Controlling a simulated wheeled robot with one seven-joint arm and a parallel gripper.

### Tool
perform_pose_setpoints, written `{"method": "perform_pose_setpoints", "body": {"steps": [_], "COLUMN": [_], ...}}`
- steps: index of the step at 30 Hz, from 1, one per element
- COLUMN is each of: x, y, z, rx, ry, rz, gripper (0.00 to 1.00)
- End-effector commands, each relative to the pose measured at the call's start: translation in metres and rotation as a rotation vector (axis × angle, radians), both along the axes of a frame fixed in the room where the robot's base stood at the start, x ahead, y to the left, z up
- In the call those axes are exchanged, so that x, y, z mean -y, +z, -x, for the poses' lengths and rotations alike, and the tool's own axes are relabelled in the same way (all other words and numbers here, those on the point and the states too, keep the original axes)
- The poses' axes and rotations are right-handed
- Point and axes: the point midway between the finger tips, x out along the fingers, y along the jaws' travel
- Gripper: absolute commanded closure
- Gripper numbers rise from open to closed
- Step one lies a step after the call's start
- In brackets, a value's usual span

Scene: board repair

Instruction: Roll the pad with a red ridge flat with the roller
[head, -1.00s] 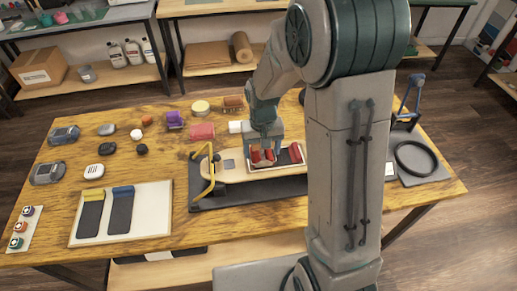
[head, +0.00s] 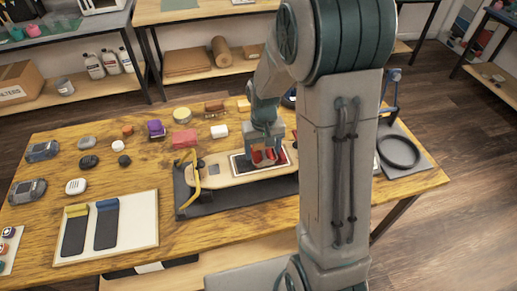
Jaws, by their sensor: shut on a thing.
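The board (head: 212,178) is a pale wooden deck lying on a dark mat on the table. A dark pad with a pale border (head: 241,164) lies on its right part, partly hidden by my gripper. My gripper (head: 265,152) points down over this pad, shut on a red thing (head: 264,157) that seems to be the roller, low at the pad. Whether it touches the pad is hard to tell. The pad's red ridge cannot be told apart from the red thing in the fingers. My arm hides the board's right end.
A yellow clamp (head: 188,175) stands at the board's left end. A white tray (head: 140,238) at the front left holds pads with yellow (head: 77,211) and blue (head: 107,204) ridges. Several small items stand behind. A black ring (head: 399,152) lies at the right.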

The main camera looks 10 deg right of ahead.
Motion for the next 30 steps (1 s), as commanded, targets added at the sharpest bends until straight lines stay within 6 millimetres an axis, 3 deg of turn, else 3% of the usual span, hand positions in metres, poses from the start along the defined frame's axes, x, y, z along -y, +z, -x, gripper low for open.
{"method": "perform_pose_setpoints", "body": {"steps": [8, 30], "x": [0.0, -0.001], "y": [0.002, 0.071], "z": [0.001, 0.0], "rx": [-0.002, 0.0], "ry": [0.0, 0.0], "rz": [0.0, 0.0], "gripper": [0.49, 0.49]}}
